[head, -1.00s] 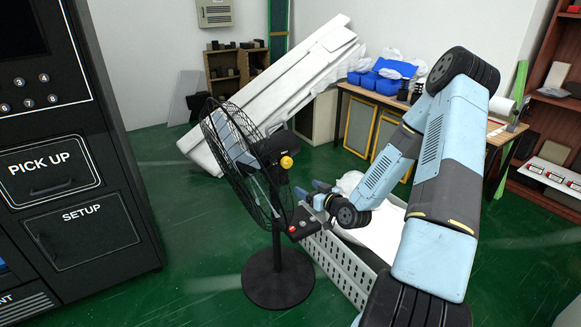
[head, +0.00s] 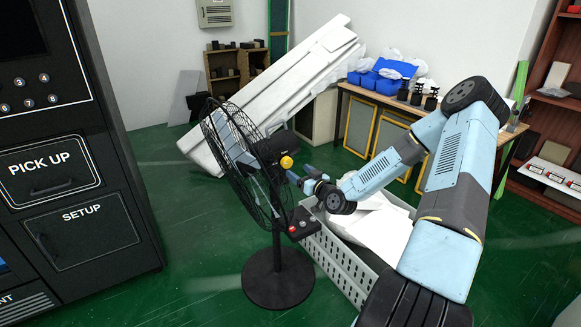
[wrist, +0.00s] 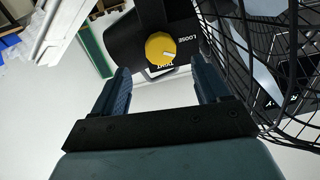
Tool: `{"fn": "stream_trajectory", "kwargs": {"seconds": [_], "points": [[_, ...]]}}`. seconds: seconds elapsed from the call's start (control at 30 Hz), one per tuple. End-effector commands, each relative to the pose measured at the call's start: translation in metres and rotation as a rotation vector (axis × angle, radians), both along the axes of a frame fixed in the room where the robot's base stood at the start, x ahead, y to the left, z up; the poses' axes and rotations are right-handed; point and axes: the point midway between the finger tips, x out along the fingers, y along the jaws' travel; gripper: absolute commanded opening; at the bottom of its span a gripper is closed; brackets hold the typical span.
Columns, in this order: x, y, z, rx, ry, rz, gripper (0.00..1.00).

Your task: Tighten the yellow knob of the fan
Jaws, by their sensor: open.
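The black standing fan (head: 277,255) is near the middle of the head view, with its wire cage facing left. Its yellow knob (head: 286,162) is on the side of the dark motor housing. In the wrist view the yellow knob (wrist: 160,48) has a white pointer line, with "LOOSE" above right and "TIGHT" below it. My gripper (head: 297,174) is open and empty, just right of and slightly below the knob. In the wrist view my gripper (wrist: 160,85) has its two fingers apart, with the knob ahead, between and beyond the fingertips. No contact shows.
The fan cage (wrist: 270,60) lies close on the right in the wrist view. A white crate (head: 345,262) with white sheets stands right of the fan. A black vending machine (head: 75,160) is at left. Open green floor lies between machine and fan.

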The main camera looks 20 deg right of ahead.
Motion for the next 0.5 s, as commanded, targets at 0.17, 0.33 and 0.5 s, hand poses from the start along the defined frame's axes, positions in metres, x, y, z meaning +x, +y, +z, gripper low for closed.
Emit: {"fn": "stream_trajectory", "kwargs": {"seconds": [0.17,0.33,0.5], "points": [[0.029,0.012,0.0,0.001,-0.001,0.0,0.75],[0.048,0.019,0.0,0.0,0.0,0.0,0.75],[0.058,0.023,0.0,0.001,0.0,0.0,0.75]]}}
